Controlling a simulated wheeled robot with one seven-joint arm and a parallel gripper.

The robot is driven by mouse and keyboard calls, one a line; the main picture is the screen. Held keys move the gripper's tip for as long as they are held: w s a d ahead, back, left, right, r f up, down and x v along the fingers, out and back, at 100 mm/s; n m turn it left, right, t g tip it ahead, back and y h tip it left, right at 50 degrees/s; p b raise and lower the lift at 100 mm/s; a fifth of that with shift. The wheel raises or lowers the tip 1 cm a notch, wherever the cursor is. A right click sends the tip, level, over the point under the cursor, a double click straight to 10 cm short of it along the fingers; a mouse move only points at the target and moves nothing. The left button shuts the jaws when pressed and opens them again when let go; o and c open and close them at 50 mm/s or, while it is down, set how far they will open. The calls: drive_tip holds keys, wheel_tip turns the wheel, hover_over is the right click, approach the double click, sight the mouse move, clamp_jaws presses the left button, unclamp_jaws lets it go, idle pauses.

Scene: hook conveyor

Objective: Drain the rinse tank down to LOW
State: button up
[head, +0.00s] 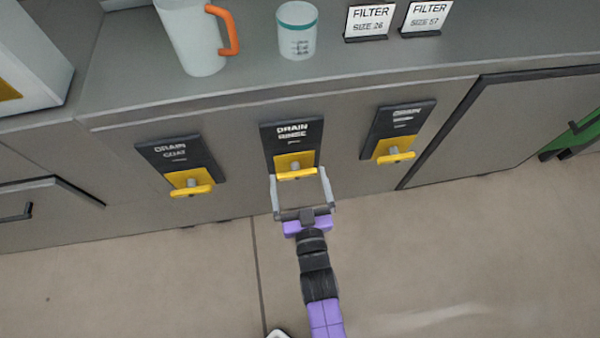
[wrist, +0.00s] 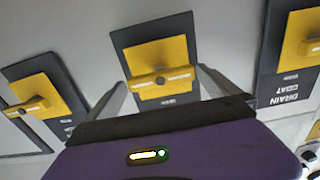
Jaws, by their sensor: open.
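The drain rinse valve (head: 296,174) is a yellow handle on a yellow plate, on a dark panel labelled DRAIN RINSE (head: 291,133) on the cabinet front. My gripper (head: 298,174) is open, with one finger on each side of this handle. In the wrist view the same yellow handle (wrist: 160,80) shows between the two fingertips (wrist: 162,78), with a gap at each side. I cannot tell whether a finger touches it. The rinse tank and its level marks are not in view.
A DRAIN COAT valve (head: 190,190) is to the left, and another yellow valve (head: 395,156) with a hard-to-read label is to the right. On the counter stand a jug with an orange handle (head: 195,40), a white cup (head: 297,32) and two filter signs (head: 370,22). The floor is clear.

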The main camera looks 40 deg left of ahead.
drive_tip(key=shift+x, duration=1.05)
drive_tip(key=c, duration=1.1)
